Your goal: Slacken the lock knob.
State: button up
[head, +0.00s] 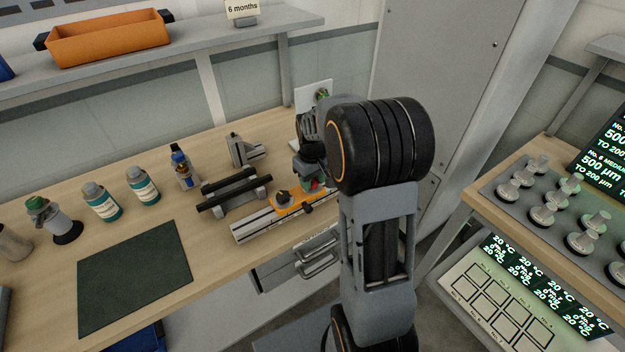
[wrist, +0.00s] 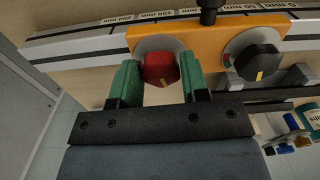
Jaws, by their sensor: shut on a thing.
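An orange carriage (head: 287,205) sits on a grey rail with a scale (head: 252,228). It also shows in the wrist view (wrist: 205,38), with a red knob (wrist: 160,68) at its left and a black knob (wrist: 258,62) at its right. Each knob has a yellow mark and sits on a round pale dial. My gripper (wrist: 158,76) has green fingers, one on each side of the red knob, and is shut on it. In the head view my arm hides part of the gripper, and only a bit of the red knob (head: 315,183) shows.
A black bar on grey supports (head: 234,192) lies behind the rail. Several bottles (head: 143,187) stand to its left, beside a dark green mat (head: 133,277). A shelf above holds an orange bin (head: 110,38). A side bench at right carries several clear-topped jars (head: 541,214).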

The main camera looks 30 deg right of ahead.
aim_at(313, 181)
dwell(0.4)
jog(key=o, duration=0.9)
jog(key=shift+r, duration=0.1)
notch_tip(313, 181, up, 14)
jog(key=shift+f, duration=0.15)
dwell(0.4)
